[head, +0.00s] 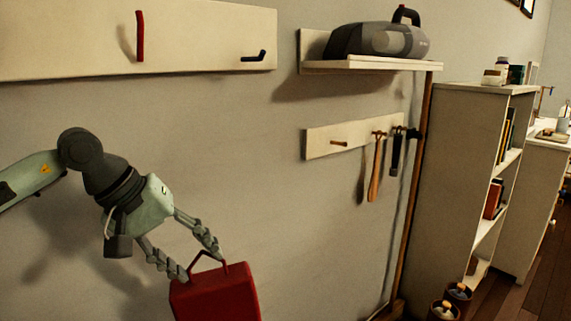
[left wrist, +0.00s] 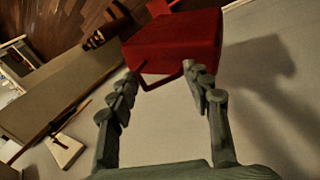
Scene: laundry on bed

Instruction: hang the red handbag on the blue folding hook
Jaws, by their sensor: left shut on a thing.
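The red handbag (head: 218,297) hangs at the bottom of the head view, its lower part cut off by the frame edge. My left gripper (head: 205,264) is shut on the bag's thin red handle. In the left wrist view the handbag (left wrist: 175,43) is beyond the fingertips, its handle between the fingers of the left gripper (left wrist: 163,80). A dark hook (head: 254,57), possibly the blue folding hook, sticks out at the right end of the wall board; its colour looks nearly black. The bag is well below this hook and apart from it. My right gripper is not in view.
A red upright hook (head: 140,36) is on the same cream board (head: 60,45). To the right are a shelf (head: 370,66) with a grey case (head: 380,40), a peg rail (head: 325,143) with hanging tools, and a white bookcase (head: 455,180). The wall below the board is clear.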

